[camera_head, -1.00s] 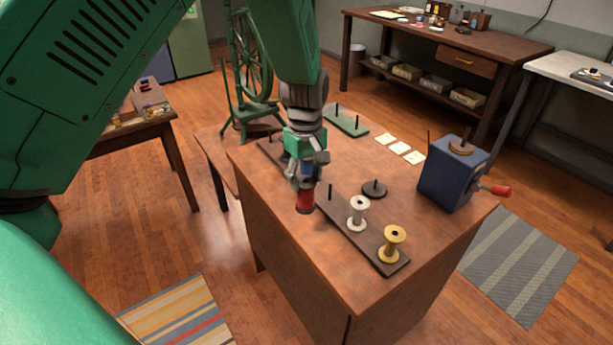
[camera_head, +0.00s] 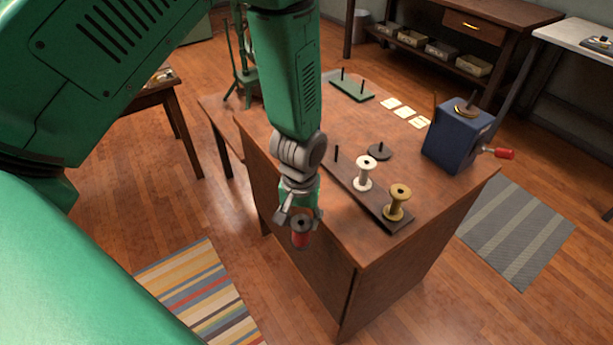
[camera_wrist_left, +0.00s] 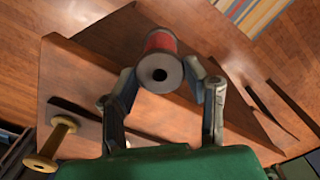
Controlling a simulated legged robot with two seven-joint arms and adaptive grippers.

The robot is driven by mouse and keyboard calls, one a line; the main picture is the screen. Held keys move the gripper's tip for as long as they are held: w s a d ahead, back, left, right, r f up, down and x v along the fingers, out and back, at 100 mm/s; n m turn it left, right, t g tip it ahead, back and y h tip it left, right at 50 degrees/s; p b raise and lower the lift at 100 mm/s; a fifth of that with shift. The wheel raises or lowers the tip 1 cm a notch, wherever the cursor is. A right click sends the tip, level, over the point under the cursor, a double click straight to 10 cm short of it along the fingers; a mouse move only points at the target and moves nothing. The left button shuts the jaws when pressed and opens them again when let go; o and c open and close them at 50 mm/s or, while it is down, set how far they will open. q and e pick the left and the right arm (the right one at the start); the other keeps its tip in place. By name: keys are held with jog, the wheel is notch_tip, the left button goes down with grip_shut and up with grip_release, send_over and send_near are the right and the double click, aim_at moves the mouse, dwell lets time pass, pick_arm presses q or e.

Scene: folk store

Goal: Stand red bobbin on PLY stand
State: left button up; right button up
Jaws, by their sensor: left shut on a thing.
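My left gripper (camera_head: 300,219) is shut on the red bobbin (camera_head: 300,239), which hangs below the fingers in front of the workbench's near left side. In the left wrist view the red bobbin (camera_wrist_left: 162,42) sits between the two fingers, its dark-holed end facing the camera. A long dark peg board (camera_head: 377,208) carries a white bobbin (camera_head: 364,174) and a yellow bobbin (camera_head: 397,203), with a bare peg at its far end. Behind it is a small round dark stand (camera_head: 380,151). A green base (camera_head: 352,90) with two bare pegs is farther back. No PLY lettering is legible. My right gripper is out of view.
The wooden workbench (camera_head: 350,235) has a blue box (camera_head: 458,137) with a red-handled crank on its right. Several pale cards (camera_head: 405,111) lie near the green base. A spinning wheel stands behind at left. A striped rug (camera_head: 200,290) lies on the floor.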

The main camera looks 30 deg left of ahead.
pick_arm(q)
jog(key=s+d+f+m, duration=0.3)
jog(key=s+f+m, duration=0.1)
jog(key=s+f, duration=0.1)
jog(key=shift+s+f+m, duration=0.25)
jog(key=shift+f+m, duration=0.05)
jog(key=shift+f, duration=0.15)
